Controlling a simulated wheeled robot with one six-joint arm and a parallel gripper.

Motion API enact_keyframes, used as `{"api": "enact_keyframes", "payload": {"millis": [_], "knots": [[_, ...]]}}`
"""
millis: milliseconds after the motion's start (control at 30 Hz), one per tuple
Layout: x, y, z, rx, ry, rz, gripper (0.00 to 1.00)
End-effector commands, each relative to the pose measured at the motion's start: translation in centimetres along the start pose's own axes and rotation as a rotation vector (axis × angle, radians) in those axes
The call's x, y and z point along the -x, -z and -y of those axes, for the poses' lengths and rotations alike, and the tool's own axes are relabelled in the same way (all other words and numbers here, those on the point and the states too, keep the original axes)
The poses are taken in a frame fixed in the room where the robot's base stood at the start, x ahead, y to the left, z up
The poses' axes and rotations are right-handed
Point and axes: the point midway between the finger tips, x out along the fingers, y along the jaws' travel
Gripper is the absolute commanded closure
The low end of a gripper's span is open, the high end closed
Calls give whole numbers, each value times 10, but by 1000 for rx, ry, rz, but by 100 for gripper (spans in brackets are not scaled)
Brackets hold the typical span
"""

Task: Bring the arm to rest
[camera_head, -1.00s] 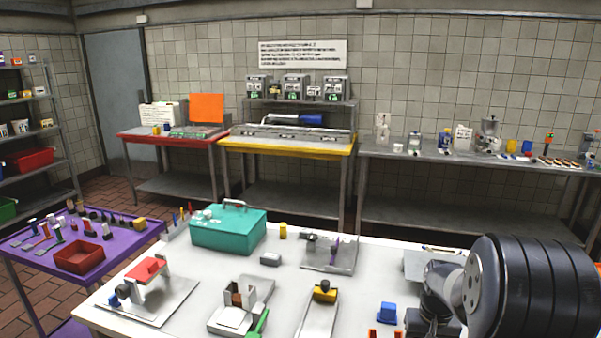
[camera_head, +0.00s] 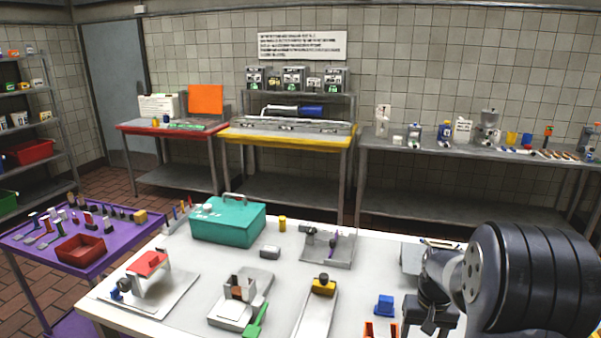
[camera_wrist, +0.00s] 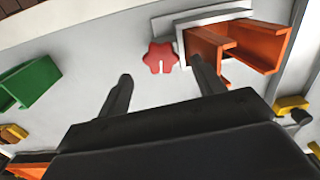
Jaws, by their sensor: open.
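My arm, with a big dark ribbed joint, fills the lower right of the head view. My gripper (camera_wrist: 160,92) shows in the wrist view with its two dark fingers spread apart and nothing between them. It is over the white table (camera_head: 200,318). An orange channel-shaped piece (camera_wrist: 262,45) lies past the right finger, by a grey frame. A red flower-shaped piece (camera_wrist: 160,57) lies beyond the gap between the fingers. In the head view my gripper (camera_head: 418,330) is partly seen at the lower edge, near orange pieces (camera_head: 380,330).
The table holds a teal box (camera_head: 228,222), a blue block (camera_head: 384,305), a yellow-topped fixture (camera_head: 323,287) and a red-topped stand (camera_head: 150,262). A green piece (camera_wrist: 30,82) lies left in the wrist view. A purple table (camera_head: 110,258) stands at the left.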

Motion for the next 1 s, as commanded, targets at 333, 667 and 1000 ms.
{"api": "enact_keyframes", "payload": {"millis": [333,667,1000], "knots": [[-33,2,-3,-88,1,2,36],[-33,2,-2,-362,2,1,36],[-33,2,-2,-641,2,1,36]]}}
